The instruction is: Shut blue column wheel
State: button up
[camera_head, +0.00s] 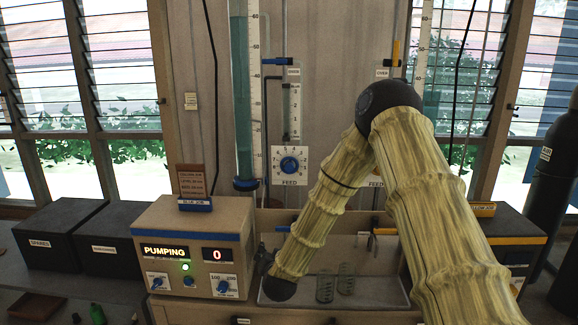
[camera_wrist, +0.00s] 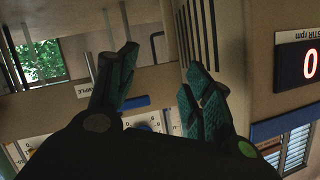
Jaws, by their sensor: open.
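The blue column (camera_head: 242,95), a tall tube of blue liquid with a scale, stands left of centre in the head view. A blue wheel (camera_head: 289,164) sits on a white dial plate marked FEED, right of the column's lower end. My gripper (camera_wrist: 160,60) is open and empty in the wrist view, its two teal fingers spread apart. In the head view my gripper (camera_head: 263,263) is low beside the pump box, mostly hidden by the box and my wrist, below and apart from the wheel.
The pump box (camera_head: 195,245) reads PUMPING and 0; its red display (camera_wrist: 310,64) is close in the wrist view. A blue lever (camera_head: 275,61) is higher up. Dark boxes (camera_head: 50,235) stand at left.

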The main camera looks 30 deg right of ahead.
jog(key=w+d+r+m+t+h, duration=0.1)
jog(key=w+d+r+m+h, duration=0.3)
jog(key=r, duration=0.7)
jog(key=m+h+p, duration=0.1)
jog(key=p, duration=0.1)
send_near(289, 169)
jog(key=shift+t, duration=0.3)
jog(key=p+x, duration=0.2)
jog(key=x, duration=0.7)
jog(key=shift+d+f+p, duration=0.1)
jog(key=shift+d+p, duration=0.05)
jog(key=shift+p, duration=0.2)
jog(key=shift+c, duration=0.2)
jog(key=c, duration=1)
